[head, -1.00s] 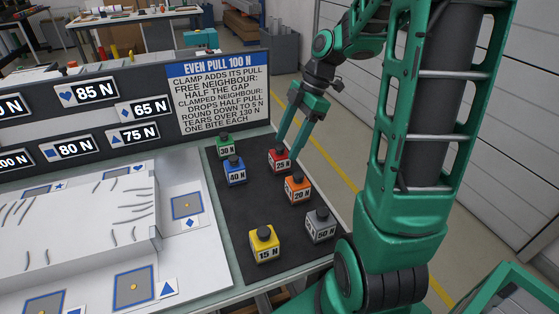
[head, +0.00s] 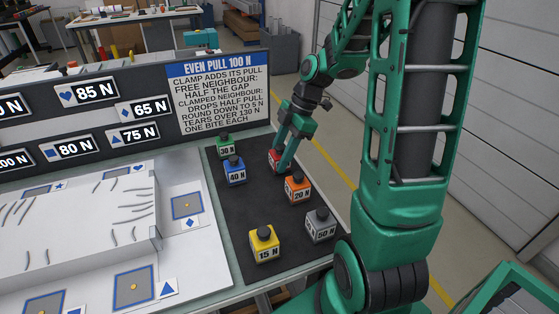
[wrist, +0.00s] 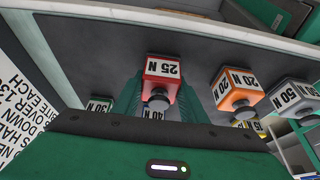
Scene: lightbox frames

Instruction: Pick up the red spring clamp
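The red spring clamp (head: 273,157), a small block with a black knob and a 25 N label, stands on the dark mat (head: 245,205). In the head view my gripper (head: 281,157) is down at it, and the nearer finger hides part of its right side. In the wrist view the red clamp (wrist: 161,68) sits in the middle, between my two green fingers (wrist: 160,98), with its label upside down. The fingers are apart, one on each side. I cannot tell whether they touch it.
The orange 20 N clamp (head: 297,188) stands close in front. Green 30 N (head: 225,145) and blue 40 N (head: 235,171) clamps are to the left. Grey 50 N (head: 320,226) and yellow 15 N (head: 264,245) clamps are nearer me. An instruction board (head: 220,95) stands behind.

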